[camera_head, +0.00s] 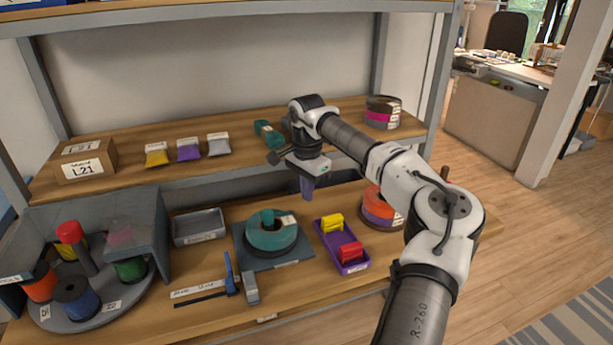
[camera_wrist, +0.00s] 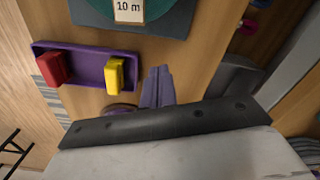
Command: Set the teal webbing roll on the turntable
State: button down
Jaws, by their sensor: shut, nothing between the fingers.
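The teal webbing roll (camera_head: 268,238) lies flat on a dark square mat (camera_head: 243,258) in the middle of the lower shelf. Part of it, with a "10 m" label, shows at the top of the wrist view (camera_wrist: 157,8). The grey round turntable (camera_head: 102,317) is at the far left, bearing several coloured spools.
The purple tray (camera_head: 333,252) holds yellow and red pieces. An orange-and-purple roll (camera_head: 380,208) sits to its right. A grey bin (camera_head: 198,228) stands left of the mat. The upper shelf overhangs behind.

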aim_at(289, 215)
notch_tip(289, 215, down, 4)
jog(key=shift+r, duration=0.15)
jog(key=shift+s+a+r+p, duration=0.25)
jog(key=shift+s+a+p, duration=0.3)
jog(key=shift+s+a, duration=0.8)
jog(key=shift+a, duration=0.2)
jog(key=shift+s+a+f, duration=0.1)
jog(key=shift+s+a, duration=0.5)
jog(key=shift+a, duration=0.1)
jog(key=shift+a, duration=0.1)
